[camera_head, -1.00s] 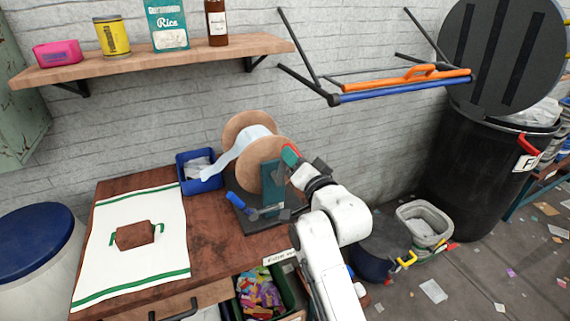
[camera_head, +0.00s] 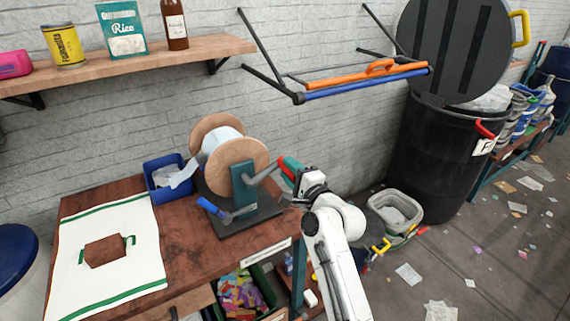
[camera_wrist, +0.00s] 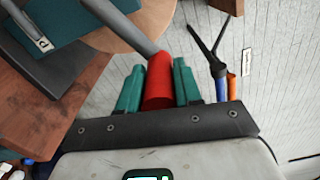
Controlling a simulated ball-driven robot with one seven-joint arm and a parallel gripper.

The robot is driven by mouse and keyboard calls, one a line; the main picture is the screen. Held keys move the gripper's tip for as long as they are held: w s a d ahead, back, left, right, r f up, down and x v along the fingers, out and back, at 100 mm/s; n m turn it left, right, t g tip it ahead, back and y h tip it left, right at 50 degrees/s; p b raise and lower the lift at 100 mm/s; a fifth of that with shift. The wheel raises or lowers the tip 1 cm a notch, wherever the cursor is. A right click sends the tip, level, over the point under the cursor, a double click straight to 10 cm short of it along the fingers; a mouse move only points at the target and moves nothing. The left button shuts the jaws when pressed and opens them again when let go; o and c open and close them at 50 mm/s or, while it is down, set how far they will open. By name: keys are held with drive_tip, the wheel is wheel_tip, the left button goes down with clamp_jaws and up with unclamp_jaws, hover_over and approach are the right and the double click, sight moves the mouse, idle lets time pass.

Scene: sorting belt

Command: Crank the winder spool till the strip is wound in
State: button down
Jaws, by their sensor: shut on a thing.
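The winder has a spool with two round wooden flanges (camera_head: 240,160) and a pale strip (camera_head: 218,138) wrapped between them. A pale strip end (camera_head: 184,174) lies at the blue bin left of the spool. I cannot tell whether it joins the wound part. A teal post (camera_head: 243,185) on a dark base carries the spool. A grey crank arm (camera_head: 263,174) reaches right from the post. My gripper (camera_head: 287,170) is shut on the red crank handle (camera_wrist: 159,78), which sits between its teal fingers in the wrist view.
A blue-handled lever (camera_head: 212,208) stands at the winder's front. The blue bin (camera_head: 160,190) is left of the spool. A white towel (camera_head: 75,245) covers the bench's left part. A shelf (camera_head: 120,70) and folding rack (camera_head: 350,82) are above. A black barrel (camera_head: 435,150) stands right.

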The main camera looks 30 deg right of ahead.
wheel_tip(320, 180, down, 9)
drive_tip(key=m+p, duration=0.2)
drive_tip(key=m, duration=0.8)
drive_tip(key=shift+a+f+m, duration=0.15)
drive_tip(key=shift+a+m, duration=0.05)
drive_tip(key=shift+m, duration=0.1)
drive_tip(key=c, duration=0.8)
unclamp_jaws()
drive_tip(key=s+p, duration=0.1)
drive_tip(key=s, duration=0.9)
drive_tip(key=shift+s, duration=0.4)
